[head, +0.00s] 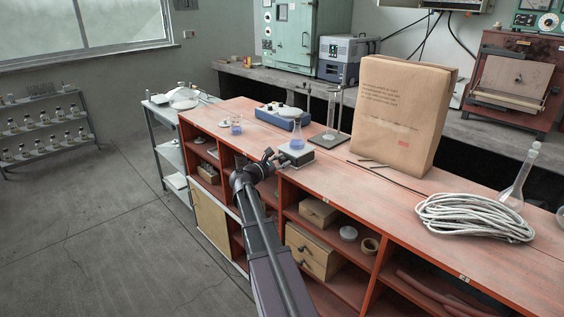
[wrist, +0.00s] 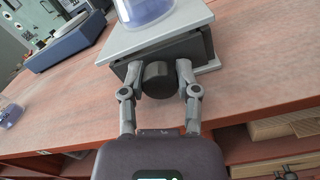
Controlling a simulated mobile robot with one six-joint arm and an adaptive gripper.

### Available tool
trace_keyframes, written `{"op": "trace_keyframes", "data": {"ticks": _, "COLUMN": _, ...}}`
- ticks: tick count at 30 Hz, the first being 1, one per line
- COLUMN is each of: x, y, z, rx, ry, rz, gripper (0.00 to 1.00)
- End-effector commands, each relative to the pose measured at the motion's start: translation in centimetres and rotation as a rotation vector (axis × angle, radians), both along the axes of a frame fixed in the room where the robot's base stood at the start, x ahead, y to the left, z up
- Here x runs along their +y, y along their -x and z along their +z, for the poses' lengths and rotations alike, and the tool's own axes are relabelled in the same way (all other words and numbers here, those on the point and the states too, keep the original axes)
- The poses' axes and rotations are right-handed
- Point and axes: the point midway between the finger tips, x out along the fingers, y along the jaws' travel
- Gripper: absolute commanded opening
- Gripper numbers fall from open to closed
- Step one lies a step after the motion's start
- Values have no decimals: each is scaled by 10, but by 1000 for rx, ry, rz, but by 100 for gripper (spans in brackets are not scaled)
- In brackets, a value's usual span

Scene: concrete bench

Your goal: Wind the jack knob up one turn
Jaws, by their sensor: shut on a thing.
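The lab jack (head: 296,157) stands near the front edge of the reddish bench top, with a flask of bluish liquid (head: 297,137) on its plate. In the wrist view the jack's grey top plate (wrist: 128,40) is at the top, with the flask's base (wrist: 145,10) on it. The dark round jack knob (wrist: 158,79) faces me. My gripper (wrist: 158,84) has one finger on each side of the knob and is shut on it. In the head view my gripper (head: 270,160) reaches the jack's front; the knob is hidden there.
A blue device (head: 280,117) and a small beaker (head: 236,127) stand to the left. A glass cylinder on a stand (head: 331,112) is close behind the jack. A large paper bag (head: 402,112) and coiled rope (head: 474,217) are to the right.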

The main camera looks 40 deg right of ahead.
Motion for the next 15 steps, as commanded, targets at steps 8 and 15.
{"op": "trace_keyframes", "data": {"ticks": 8, "x": -1, "y": -1, "z": 1, "rx": -3, "ry": 1, "rz": 2, "gripper": 0}}
{"op": "trace_keyframes", "data": {"ticks": 15, "x": -1, "y": -1, "z": 1, "rx": -2, "ry": 1, "rz": 2, "gripper": 76}}
